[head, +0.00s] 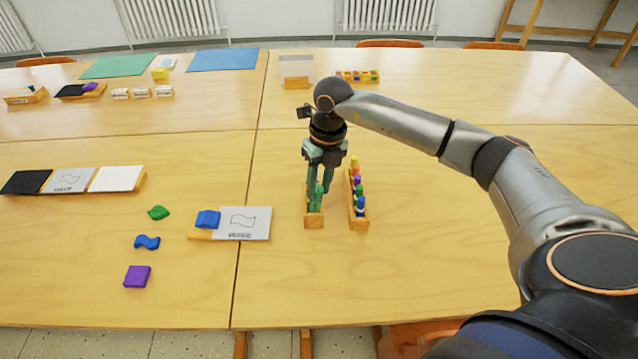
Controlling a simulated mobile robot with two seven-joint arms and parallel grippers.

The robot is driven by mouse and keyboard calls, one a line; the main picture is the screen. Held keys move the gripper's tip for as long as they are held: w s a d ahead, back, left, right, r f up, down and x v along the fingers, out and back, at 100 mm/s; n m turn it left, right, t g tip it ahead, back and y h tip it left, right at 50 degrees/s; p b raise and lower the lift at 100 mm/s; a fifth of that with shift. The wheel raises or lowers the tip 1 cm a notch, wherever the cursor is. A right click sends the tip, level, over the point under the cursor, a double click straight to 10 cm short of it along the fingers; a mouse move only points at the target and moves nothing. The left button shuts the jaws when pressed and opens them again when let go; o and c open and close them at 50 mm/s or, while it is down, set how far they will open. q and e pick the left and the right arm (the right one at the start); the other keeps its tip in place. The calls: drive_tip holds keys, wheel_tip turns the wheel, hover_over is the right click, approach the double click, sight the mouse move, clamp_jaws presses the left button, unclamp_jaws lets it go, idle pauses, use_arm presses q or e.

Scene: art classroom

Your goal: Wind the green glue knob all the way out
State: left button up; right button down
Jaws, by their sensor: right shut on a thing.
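My right gripper (317,194) reaches straight down over the left of two narrow wooden racks (314,222). It is shut on a small green piece (317,203), which looks like the green glue knob. The fingers cover most of the piece, so how far it is wound cannot be told. The right wooden rack (358,224) stands just beside it and holds a row of several small coloured pieces (357,182). My left gripper is not in view.
A white card with a blue block (208,219) lies left of the racks. Green (158,212), blue (147,242) and purple (137,276) shapes lie farther left. A panel stand (296,71) and a coloured tray (358,77) stand behind. The table right of the racks is clear.

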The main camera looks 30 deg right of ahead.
drive_tip(key=shift+s+a+f, duration=0.1)
drive_tip(key=shift+s+f, duration=0.1)
drive_tip(key=shift+f, duration=0.15)
drive_tip(key=c, duration=0.6)
unclamp_jaws()
drive_tip(key=shift+r, duration=0.1)
drive_tip(key=shift+w+r, duration=0.1)
drive_tip(key=shift+r, duration=0.05)
wheel_tip(320, 180, up, 12)
drive_tip(key=d, duration=0.1)
drive_tip(key=shift+d+r, duration=0.2)
drive_tip(key=shift+d, duration=0.1)
